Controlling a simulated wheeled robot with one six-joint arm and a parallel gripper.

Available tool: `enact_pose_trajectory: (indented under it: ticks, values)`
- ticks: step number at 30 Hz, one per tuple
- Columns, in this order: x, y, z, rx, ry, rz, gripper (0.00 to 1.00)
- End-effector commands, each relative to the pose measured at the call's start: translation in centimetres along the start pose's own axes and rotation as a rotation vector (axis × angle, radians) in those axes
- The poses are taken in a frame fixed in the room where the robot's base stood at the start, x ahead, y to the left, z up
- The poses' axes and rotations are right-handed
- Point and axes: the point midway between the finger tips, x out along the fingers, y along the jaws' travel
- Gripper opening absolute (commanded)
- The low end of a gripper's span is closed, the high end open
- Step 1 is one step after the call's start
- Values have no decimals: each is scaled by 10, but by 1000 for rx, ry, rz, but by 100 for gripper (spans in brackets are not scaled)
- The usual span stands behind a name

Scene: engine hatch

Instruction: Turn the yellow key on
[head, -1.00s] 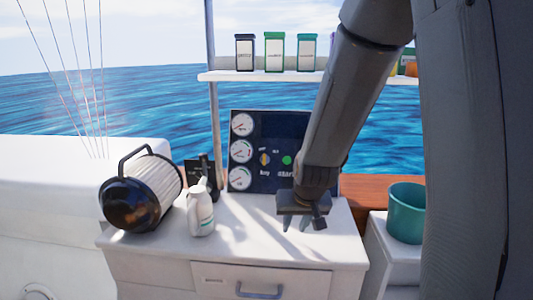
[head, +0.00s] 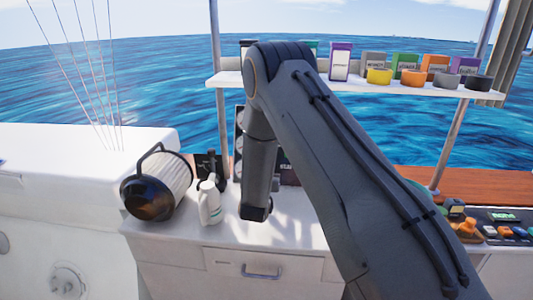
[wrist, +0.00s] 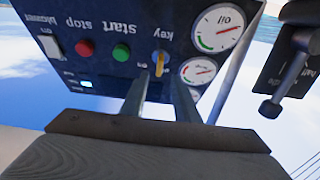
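The yellow key (wrist: 160,62) sits on the dark engine panel (wrist: 105,20), which appears upside down in the wrist view. The key is under the word "key", between a round gauge and the green start button (wrist: 121,53). My gripper (wrist: 160,82) is open, with one finger to each side of the key and the tips close to the panel. I cannot tell whether the fingers touch the key. In the head view my arm hides the key, the gripper fingers and most of the panel (head: 288,173).
The red stop button (wrist: 85,47) and white blower switch (wrist: 51,46) are beside the start button. A black lever unit (wrist: 290,65) stands near the gauges.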

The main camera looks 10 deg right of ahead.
Motion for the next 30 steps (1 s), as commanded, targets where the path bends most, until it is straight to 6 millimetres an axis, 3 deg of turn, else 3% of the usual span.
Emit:
enact_pose_trajectory:
  ticks: [12, 25, 30]
  values:
    - [59, 1, -1, 1, -1, 1, 28]
    - [70, 1, 0, -1, -3, 0, 28]
    - [70, 1, 0, 0, -3, 0, 0]
